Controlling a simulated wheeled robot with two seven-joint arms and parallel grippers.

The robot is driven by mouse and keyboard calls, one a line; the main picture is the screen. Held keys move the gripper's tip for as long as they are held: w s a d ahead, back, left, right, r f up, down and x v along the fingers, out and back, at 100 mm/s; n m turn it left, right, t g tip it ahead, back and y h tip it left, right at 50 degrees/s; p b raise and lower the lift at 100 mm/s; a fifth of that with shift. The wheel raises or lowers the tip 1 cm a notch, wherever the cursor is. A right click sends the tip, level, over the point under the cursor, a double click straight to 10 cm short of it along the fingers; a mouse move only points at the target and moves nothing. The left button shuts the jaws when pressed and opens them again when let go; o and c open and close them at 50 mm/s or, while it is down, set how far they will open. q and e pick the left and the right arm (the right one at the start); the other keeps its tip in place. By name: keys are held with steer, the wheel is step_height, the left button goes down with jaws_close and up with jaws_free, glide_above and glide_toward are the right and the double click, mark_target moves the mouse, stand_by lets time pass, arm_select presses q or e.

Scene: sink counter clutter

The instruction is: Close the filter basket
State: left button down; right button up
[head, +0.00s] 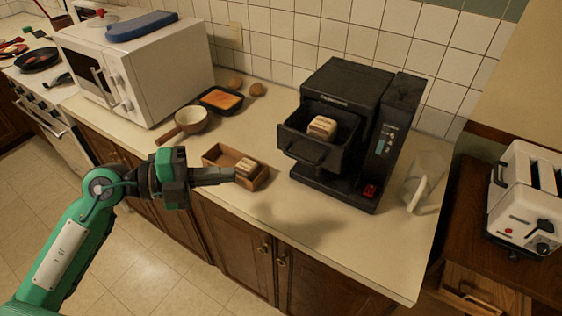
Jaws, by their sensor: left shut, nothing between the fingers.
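The black coffee machine (345,85) stands upright on the counter against the tiled wall. Its filter basket (300,146) is pulled out toward the front left, with its handle facing me. A light brown block with dark markings (322,128) sits in the open basket. My left gripper (232,174) is shut and empty. In the picture its fingertips are at the wooden box, left of and a little below the basket, apart from it. I cannot tell whether the fingers touch the box. My right gripper is not in view.
The small wooden box (213,156) holds a similar block (246,167). A saucepan (190,121), a black tray (221,99) and a white microwave (135,65) stand left. A glass jug (424,180) stands right of the machine. The counter front (340,235) is clear.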

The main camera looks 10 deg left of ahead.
mark_target(307, 128)
arm_select(q)
steer(key=p+x, duration=0.1)
steer(key=x, duration=0.3)
steer(key=w+p+x, duration=0.1)
steer(key=p+x, duration=0.1)
steer(key=x, duration=0.2)
steer(key=w+a+p+x, duration=0.1)
steer(key=p+x, duration=0.1)
steer(key=x, duration=0.2)
steer(key=shift+d+f, duration=0.2)
steer(key=shift+f, duration=0.05)
steer(key=shift+w+d+f, duration=0.15)
steer(key=shift+w+f, duration=0.05)
steer(key=shift+w, duration=0.25)
steer(key=shift+w+p, duration=0.2)
steer(key=shift+p, duration=0.1)
steer(key=w+d, duration=0.1)
steer(key=w, duration=0.2)
steer(key=w+d+p, duration=0.1)
steer(key=w+d, duration=0.1)
steer(key=w, duration=0.2)
steer(key=w+d, duration=0.1)
steer(key=w, duration=0.3)
steer(key=shift+w+d, duration=0.15)
steer(key=shift+d, duration=0.25)
steer(key=shift+a+r, duration=0.1)
steer(key=shift+r, duration=0.05)
